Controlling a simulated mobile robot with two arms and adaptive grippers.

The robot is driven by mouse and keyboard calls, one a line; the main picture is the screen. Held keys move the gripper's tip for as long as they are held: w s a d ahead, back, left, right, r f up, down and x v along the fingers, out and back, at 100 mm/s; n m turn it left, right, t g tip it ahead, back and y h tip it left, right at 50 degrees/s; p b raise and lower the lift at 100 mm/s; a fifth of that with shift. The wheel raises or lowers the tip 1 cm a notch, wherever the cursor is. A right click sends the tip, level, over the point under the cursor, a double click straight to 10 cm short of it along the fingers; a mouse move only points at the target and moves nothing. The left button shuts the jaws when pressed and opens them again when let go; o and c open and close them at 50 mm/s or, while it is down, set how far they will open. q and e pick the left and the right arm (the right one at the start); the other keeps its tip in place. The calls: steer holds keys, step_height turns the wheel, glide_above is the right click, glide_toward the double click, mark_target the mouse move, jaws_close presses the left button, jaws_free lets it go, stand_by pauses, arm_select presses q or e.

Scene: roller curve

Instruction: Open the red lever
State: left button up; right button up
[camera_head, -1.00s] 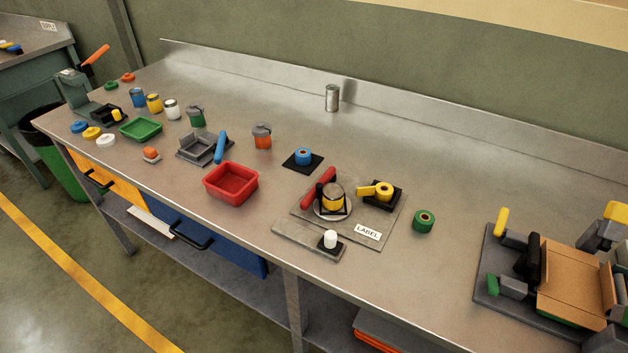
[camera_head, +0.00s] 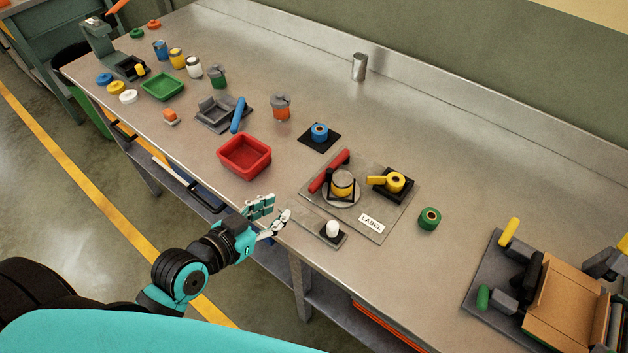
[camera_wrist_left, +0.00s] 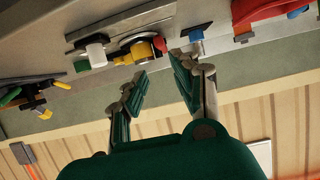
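The red lever (camera_head: 329,171) is a red bar on the grey labelled plate (camera_head: 393,216), beside a round stand with a yellow and silver can (camera_head: 342,183). In the left wrist view the red lever (camera_wrist_left: 159,44) shows small, beyond my fingertips, next to the yellow can (camera_wrist_left: 141,51). My left gripper (camera_head: 270,217) is open and empty at the table's front edge, left of and nearer than the plate. Its two spread fingers also show in the left wrist view (camera_wrist_left: 158,68). My right gripper is not in view.
A red bin (camera_head: 245,156) stands left of the plate. A white cylinder (camera_head: 333,228) on a dark base is at the plate's front. A yellow-handled holder (camera_head: 391,182) and green roll (camera_head: 429,218) are to the right.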

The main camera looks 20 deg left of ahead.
mark_target(311, 188)
arm_select(q)
steer(key=p+x, duration=0.2)
steer(key=x, duration=1.2)
steer(key=shift+w+d+f, duration=0.1)
steer(key=shift+w+f, duration=0.1)
steer(key=shift+w, duration=0.05)
jaws_close()
